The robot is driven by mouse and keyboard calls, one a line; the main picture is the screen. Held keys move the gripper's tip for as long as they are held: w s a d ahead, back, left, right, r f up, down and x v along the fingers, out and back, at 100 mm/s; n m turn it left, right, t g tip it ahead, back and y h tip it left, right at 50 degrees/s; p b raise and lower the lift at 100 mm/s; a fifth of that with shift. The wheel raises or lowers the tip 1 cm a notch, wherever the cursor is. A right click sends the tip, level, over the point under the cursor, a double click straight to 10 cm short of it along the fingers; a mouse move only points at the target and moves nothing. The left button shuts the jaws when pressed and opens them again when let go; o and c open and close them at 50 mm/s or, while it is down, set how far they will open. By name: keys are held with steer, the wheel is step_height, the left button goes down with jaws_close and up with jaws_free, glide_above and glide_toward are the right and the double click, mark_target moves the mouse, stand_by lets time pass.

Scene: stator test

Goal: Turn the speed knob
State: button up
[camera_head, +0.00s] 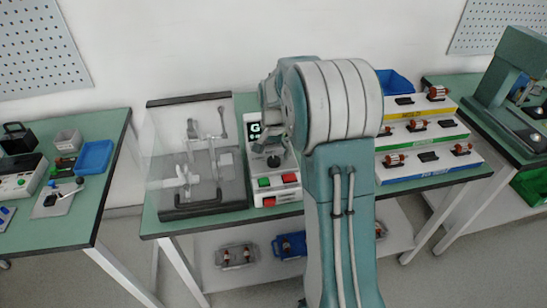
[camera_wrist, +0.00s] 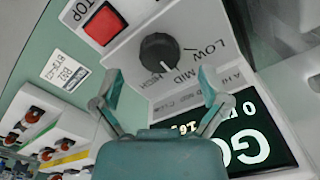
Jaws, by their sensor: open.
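The black round speed knob (camera_wrist: 159,53) sits on a white control panel (camera_wrist: 195,20) in the wrist view, with LOW, MID and HIGH printed around it. The fingertips appear apart from the knob. A lit display with a large G (camera_wrist: 245,145) is at the lower right. In the head view my gripper (camera_head: 272,150) is over the control box (camera_head: 264,200), partly hiding it; the knob is hard to make out there.
A red STOP button (camera_wrist: 105,24) is beside the knob. A green button (camera_head: 264,182) shows on the box in the head view. A clear-covered fixture (camera_head: 205,205) stands directly left of the box. Stepped racks (camera_head: 425,170) with small rotors stand to the right, behind my arm.

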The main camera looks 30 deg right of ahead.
mark_target(274, 162)
steer(key=shift+f, duration=1.25)
steer(key=c, duration=1.2)
steer(key=shift+o, duration=0.2)
steer(key=shift+n, duration=0.4)
steer(key=n, duration=0.9)
steer(key=shift+s, duration=0.1)
steer(key=shift+f, duration=0.1)
